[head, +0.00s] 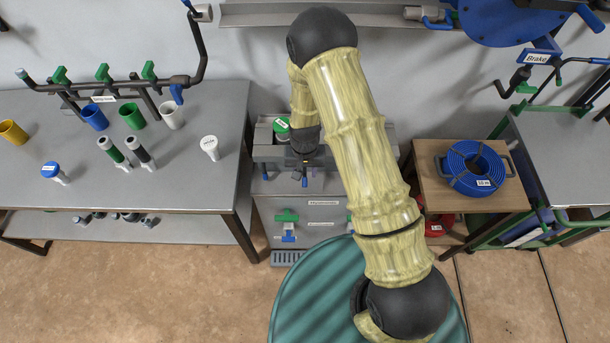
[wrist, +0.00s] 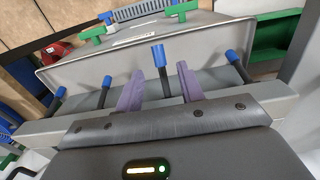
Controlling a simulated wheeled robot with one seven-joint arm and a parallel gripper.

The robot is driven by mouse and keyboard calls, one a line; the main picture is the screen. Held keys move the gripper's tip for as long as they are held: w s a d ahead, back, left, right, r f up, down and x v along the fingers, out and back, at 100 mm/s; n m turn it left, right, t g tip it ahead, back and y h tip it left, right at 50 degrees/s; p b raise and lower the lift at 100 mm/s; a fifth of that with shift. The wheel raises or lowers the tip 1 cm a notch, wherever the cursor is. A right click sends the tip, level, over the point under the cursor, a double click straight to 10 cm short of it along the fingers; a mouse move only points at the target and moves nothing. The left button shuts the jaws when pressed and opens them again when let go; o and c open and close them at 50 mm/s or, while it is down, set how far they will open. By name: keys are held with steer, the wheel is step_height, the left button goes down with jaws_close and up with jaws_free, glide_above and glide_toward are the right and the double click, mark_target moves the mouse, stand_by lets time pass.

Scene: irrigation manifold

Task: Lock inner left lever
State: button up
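A row of blue-tipped black levers stands along the top of the grey cabinet (head: 295,213). In the wrist view one lever (wrist: 158,56) rises between the two purple fingers of my gripper (wrist: 160,90). The fingers are spread on either side of this lever, with a visible gap to each. Matching left and right between the views, it appears to be the inner left lever, whose blue tip (head: 304,182) shows below my gripper in the head view. My arm hides the right part of the row in the head view.
Neighbouring levers stand close by: two to the left (wrist: 106,80) and one to the right (wrist: 232,57) in the wrist view. Green handles (head: 287,216) are on the cabinet front. A grey table (head: 210,120) stands left, and a wooden stand (head: 440,190) with a blue coil right.

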mark_target(305, 179)
steer(key=shift+f+p, duration=0.3)
steer(key=shift+f, duration=1.8)
jaws_close()
